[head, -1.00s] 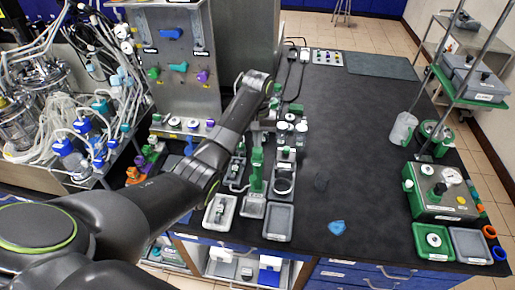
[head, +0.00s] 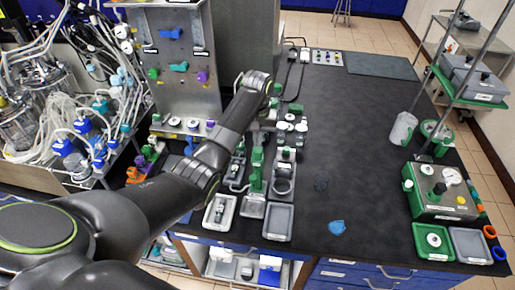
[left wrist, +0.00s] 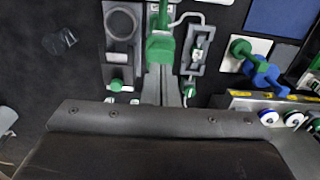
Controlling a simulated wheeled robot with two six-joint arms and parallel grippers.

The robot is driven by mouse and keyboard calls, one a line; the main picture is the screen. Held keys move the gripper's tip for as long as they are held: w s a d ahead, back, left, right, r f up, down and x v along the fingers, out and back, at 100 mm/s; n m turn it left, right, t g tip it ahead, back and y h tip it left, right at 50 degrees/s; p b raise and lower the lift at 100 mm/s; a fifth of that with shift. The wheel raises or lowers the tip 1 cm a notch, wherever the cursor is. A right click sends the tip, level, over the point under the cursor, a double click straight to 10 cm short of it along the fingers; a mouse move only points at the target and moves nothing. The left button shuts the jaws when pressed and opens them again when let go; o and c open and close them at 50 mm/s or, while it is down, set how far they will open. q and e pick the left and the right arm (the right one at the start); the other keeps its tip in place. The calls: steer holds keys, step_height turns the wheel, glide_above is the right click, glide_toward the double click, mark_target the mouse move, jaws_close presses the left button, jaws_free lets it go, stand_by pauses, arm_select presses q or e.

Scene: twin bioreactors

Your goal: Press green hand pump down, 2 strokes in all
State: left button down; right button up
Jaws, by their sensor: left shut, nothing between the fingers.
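The green hand pump (head: 256,178) stands near the front edge of the dark bench, on a small base. My left arm reaches over from the left, and my left gripper (head: 262,132) points down just behind and above the pump, partly hidden by its own wrist. In the left wrist view the pump's green top (left wrist: 160,47) shows just beyond the shut grey fingers (left wrist: 163,75). The fingers are empty. I cannot tell whether they touch the pump's handle. My right gripper is not in view.
A grey-framed ring holder (head: 283,184) stands right of the pump, and a grey fixture (head: 236,175) stands left. Grey trays (head: 278,222) line the front edge. A metal panel (head: 180,75) with coloured knobs rises behind left. The bench middle is mostly clear.

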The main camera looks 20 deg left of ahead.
mark_target(258, 149)
arm_select(q)
steer(key=shift+f, duration=0.15)
steer(key=shift+f+b, duration=0.5)
steer(key=shift+f, duration=1.2)
steer(key=shift+r, duration=0.1)
steer(key=shift+r+p, duration=0.85)
steer(key=shift+r, duration=0.9)
steer(key=shift+f, duration=0.1)
